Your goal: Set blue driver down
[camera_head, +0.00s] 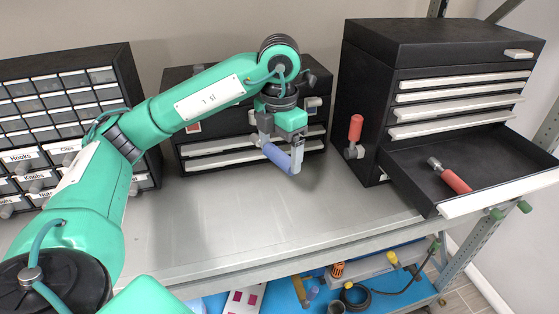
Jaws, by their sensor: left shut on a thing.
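My left gripper (296,158) reaches in over the rack's metal top and is shut on the blue driver (277,156). The driver's blue handle sticks out to the left of the fingers, tilted. The gripper hides part of it. The driver appears held above the metal top (230,220), in front of the small black toolbox; the exact gap is hard to tell. My right gripper is not in view.
A black tool chest (365,85) stands at the right with its lowest drawer (500,198) pulled out, holding a red-handled tool (456,181). Another red-handled tool (355,128) is upright beside the chest. A labelled drawer cabinet (60,78) stands left. The middle and front of the top are clear.

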